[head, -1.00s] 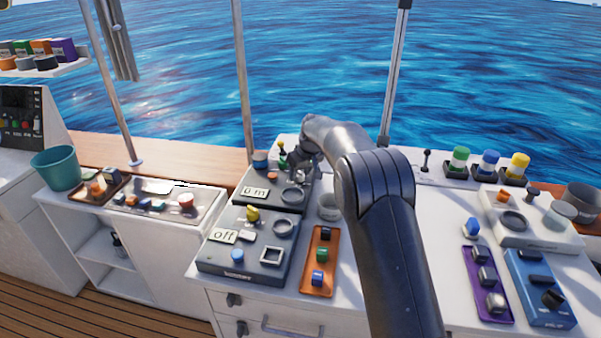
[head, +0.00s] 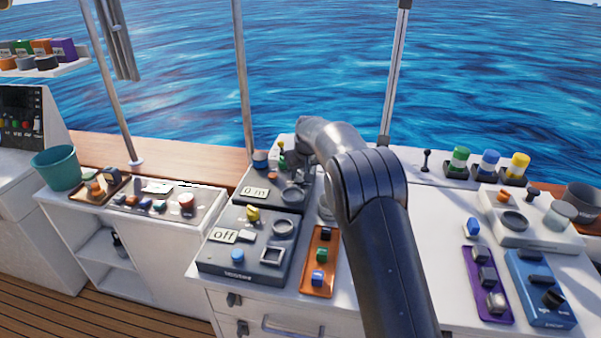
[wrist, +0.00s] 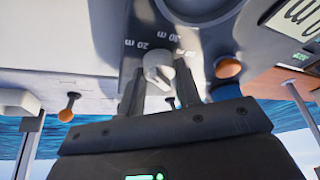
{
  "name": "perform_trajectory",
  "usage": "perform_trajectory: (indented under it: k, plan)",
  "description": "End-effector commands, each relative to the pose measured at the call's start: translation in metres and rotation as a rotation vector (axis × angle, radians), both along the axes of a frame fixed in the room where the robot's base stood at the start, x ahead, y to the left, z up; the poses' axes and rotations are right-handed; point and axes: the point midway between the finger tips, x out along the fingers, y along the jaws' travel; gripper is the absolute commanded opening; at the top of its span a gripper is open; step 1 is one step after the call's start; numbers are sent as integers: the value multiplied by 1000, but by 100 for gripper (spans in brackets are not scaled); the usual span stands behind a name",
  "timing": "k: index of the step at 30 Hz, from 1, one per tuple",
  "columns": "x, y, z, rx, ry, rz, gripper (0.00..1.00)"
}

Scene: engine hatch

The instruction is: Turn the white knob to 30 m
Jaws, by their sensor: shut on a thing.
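The white knob (wrist: 158,68) sits on a grey panel in the wrist view, with printed marks around it; "20 m" and "30 m" can be read, and another mark to the right is unclear. My gripper (wrist: 157,82) is shut on the knob, one dark finger on each side. In the head view my gripper (head: 297,164) is at the back of the upper grey panel (head: 268,205), and the knob is hidden there. The panel's display (head: 255,192) reads "0 m"; only part of it shows in the wrist view (wrist: 297,18).
A round ring (head: 293,195) and a small yellow-topped lever (head: 282,146) are close to my gripper. A second grey panel (head: 205,258) with an "off" display lies in front. An orange tray (head: 332,235) stands to the right. White counter between the right-hand trays and my arm is clear.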

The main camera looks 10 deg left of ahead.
Motion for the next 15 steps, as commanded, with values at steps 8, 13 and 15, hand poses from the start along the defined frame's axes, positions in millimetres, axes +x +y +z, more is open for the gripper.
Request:
perform_trajectory:
  k: [8, 13, 15]
  plan:
    - [-1, 3, 0, -3, -1, -256, 8]
    - [-1, 3, 0, -4, -2, -414, 8]
    - [-1, 4, 0, -2, -1, -476, 8]
